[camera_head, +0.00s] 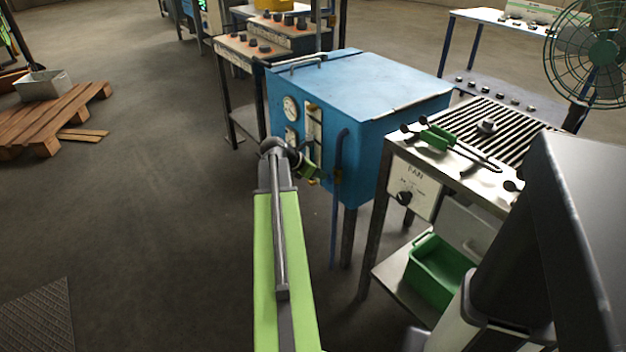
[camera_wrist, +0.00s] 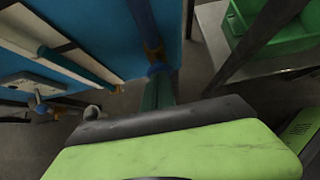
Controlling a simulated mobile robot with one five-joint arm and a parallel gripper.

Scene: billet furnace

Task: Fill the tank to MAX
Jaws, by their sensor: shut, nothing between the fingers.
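The blue tank (camera_head: 372,85) stands on dark legs in the middle of the head view. The level and any MAX mark are too small to read. My gripper (camera_head: 310,171) is close to the lower front of the tank, partly behind my arm; it is shut and empty. I cannot tell whether my gripper touches any fitting.
A fan (camera_head: 590,50) stands at far right. A wooden pallet (camera_head: 50,120) lies left; the left floor is mostly clear.

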